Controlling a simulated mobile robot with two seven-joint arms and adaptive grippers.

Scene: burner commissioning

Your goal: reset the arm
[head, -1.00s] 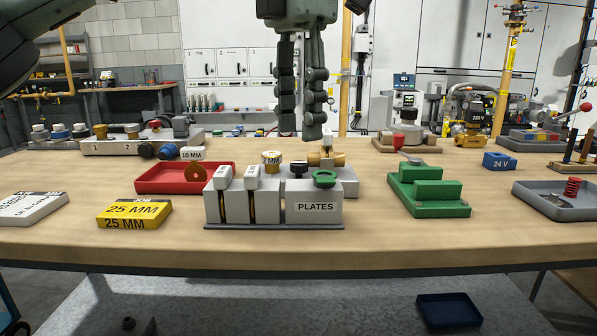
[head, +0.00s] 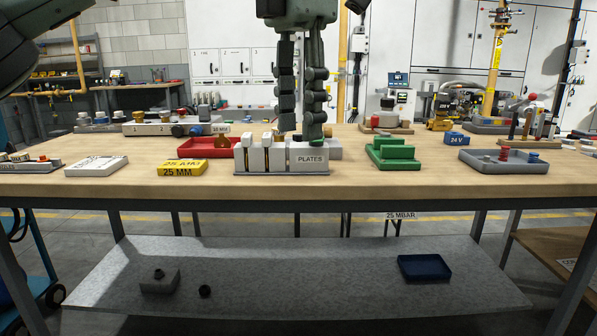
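My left gripper (head: 299,136) hangs fingers down from the top middle of the head view. Its two fingers are apart, with a narrow gap as seen from here, and nothing shows between them. The fingertips overlap the back of the grey block marked PLATES (head: 307,160) in the picture; I cannot tell how far above or behind it they are. Part of my own arm shows dark at the top left. My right gripper is not in view.
The wooden bench (head: 330,182) holds a red tray (head: 196,150), a yellow 25 MM block (head: 181,168), a white block (head: 97,166), a green stepped block (head: 392,156) and a grey tray (head: 480,161). A blue tray (head: 425,267) lies on the low shelf (head: 310,280). Bare wood lies along the front.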

